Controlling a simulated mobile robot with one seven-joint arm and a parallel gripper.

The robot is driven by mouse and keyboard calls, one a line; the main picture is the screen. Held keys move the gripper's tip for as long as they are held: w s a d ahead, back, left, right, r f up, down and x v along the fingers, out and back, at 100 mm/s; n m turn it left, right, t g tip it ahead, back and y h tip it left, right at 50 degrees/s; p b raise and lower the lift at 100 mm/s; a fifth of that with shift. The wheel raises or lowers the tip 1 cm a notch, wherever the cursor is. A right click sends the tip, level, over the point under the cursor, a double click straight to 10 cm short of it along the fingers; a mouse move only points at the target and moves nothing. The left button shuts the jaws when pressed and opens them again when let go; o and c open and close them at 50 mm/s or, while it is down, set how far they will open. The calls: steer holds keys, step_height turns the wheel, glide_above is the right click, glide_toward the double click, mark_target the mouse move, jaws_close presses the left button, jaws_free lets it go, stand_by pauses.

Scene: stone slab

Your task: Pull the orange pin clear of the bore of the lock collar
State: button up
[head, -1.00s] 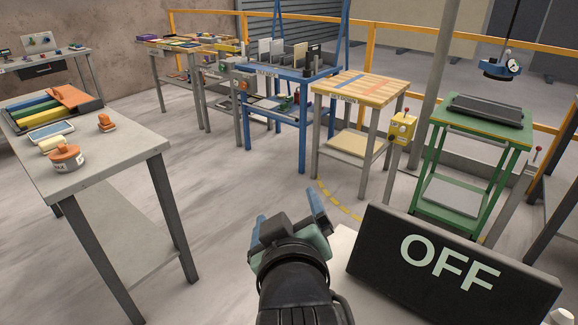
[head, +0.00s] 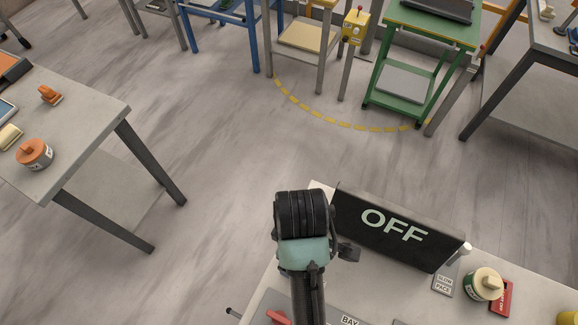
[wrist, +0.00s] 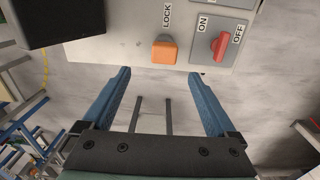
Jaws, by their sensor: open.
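In the wrist view, an orange block-like piece (wrist: 164,50), which I take to be the pin's head, sits at the edge of a pale surface beside the label LOCK. I cannot make out its shaft, the bore or the collar. My gripper (wrist: 159,73) is open and empty, its two blue fingers spread either side of the orange piece's line and apart from it. In the head view my arm hides the fingertips and the orange piece.
A red switch (wrist: 219,46) on a grey ON/OFF plate is right of the orange piece. A black OFF sign (head: 392,228) stands on the bench (head: 408,298). A green-and-cream pot (head: 485,284) is further right. A grey table (head: 85,125) stands left, with open floor between.

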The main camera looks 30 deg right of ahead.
steer(key=shift+s+a+f, duration=0.15)
steer(key=shift+s, duration=0.15)
step_height(320, 180, down, 12)
steer(key=shift+f+p, duration=0.25)
steer(key=shift+p, duration=0.35)
steer(key=shift+r, duration=0.1)
jaws_close()
